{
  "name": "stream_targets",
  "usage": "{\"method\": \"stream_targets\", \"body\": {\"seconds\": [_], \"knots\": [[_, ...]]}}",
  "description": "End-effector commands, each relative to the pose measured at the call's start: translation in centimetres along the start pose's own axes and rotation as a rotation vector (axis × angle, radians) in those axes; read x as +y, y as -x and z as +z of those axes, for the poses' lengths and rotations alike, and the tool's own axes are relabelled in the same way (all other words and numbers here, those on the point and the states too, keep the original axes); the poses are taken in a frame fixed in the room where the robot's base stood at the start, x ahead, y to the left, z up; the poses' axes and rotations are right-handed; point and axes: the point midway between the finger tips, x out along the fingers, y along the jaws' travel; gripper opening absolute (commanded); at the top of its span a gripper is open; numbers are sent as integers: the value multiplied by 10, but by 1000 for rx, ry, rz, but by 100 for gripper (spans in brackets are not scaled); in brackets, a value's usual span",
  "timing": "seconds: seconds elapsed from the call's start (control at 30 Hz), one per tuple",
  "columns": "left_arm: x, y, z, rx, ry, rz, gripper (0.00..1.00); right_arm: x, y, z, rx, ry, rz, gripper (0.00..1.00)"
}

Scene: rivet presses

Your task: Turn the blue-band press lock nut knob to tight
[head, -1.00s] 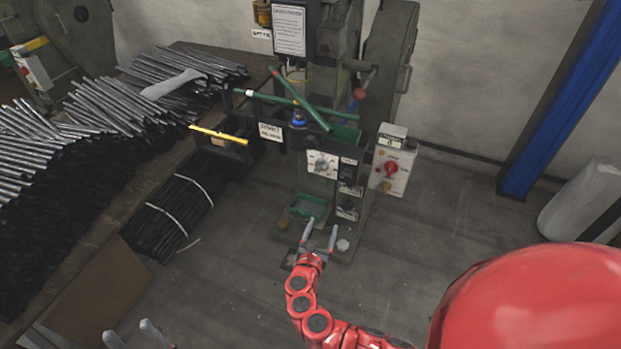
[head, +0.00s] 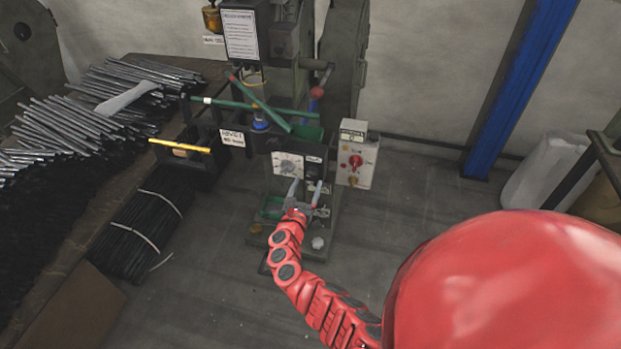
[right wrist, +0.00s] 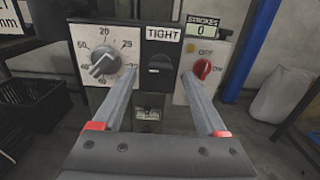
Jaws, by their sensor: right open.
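The press with the blue band (head: 260,124) stands in the middle of the head view. Its black lock nut knob (right wrist: 160,71) sits on a dark plate under a white TIGHT label (right wrist: 163,34) in the right wrist view. The knob's pointer is too dark to read. My right gripper (head: 305,188) is open and empty, just in front of and below the press's front panel. In the right wrist view its two fingers (right wrist: 159,79) point at the panel, one on each side of the knob, apparently short of it. My left gripper is out of view.
A white numbered dial (right wrist: 105,62) is left of the knob. A grey switch box (head: 356,163) with a red switch and a stroke counter is to the right. Open floor is to the right.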

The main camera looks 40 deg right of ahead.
Motion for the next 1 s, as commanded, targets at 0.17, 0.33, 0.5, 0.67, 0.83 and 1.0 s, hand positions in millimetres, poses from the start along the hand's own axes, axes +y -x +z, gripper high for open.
{"method": "stream_targets", "body": {"seconds": [0.17,0.33,0.5,0.67,0.83,1.0], "knots": [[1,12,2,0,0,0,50,-1,-25,-4,1,-2,-6,75],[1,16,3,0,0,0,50,0,-37,-2,2,-3,0,75],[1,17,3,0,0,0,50,-1,-41,-2,4,-1,-2,75],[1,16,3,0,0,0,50,-1,-41,-1,4,0,-1,75],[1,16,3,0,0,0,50,-1,-41,-1,3,0,-1,50],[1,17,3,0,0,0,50,-1,-41,-1,4,0,-1,19]]}}
